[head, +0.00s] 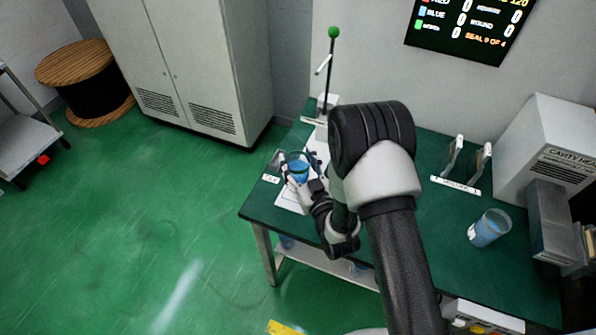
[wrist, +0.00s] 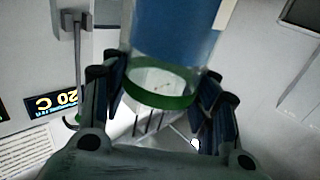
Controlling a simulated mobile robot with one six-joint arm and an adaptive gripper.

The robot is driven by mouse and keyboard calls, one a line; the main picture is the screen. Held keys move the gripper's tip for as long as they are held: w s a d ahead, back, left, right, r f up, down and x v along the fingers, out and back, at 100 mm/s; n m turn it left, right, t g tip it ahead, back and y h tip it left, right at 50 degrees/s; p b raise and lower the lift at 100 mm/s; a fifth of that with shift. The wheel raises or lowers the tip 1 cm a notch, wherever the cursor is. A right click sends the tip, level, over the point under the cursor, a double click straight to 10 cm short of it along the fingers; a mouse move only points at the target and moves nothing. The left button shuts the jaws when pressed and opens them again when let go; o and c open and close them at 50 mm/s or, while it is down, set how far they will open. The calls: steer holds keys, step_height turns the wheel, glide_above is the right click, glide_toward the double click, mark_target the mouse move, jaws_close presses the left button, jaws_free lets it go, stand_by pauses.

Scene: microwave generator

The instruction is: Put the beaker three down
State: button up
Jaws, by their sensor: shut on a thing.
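A clear beaker with blue contents (head: 298,170) is between the fingers of my gripper (head: 298,176), near the left end of the green bench (head: 262,207). In the wrist view the beaker (wrist: 172,35) fills the top middle, with a green band around it, and my gripper (wrist: 160,95) is shut on its sides. A white sheet or plate lies under and beside the beaker. I cannot tell whether the beaker touches it.
A stand with a green ball on top (head: 333,33) rises behind the held beaker. A small bracketed fixture (head: 457,183) and a white cabinet (head: 548,140) are on the right of the bench. Bench surface between the fixture and second beaker is clear.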

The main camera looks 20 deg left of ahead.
mark_target(302, 178)
steer(key=shift+f+b, duration=0.4)
steer(key=shift+f, duration=1.4)
steer(key=shift+f, duration=0.2)
steer(key=o, duration=1.8)
steer(key=shift+c, duration=0.2)
steer(key=shift+r, duration=0.1)
steer(key=shift+r, duration=0.15)
steer(key=b+v, duration=0.7)
steer(key=v, duration=0.5)
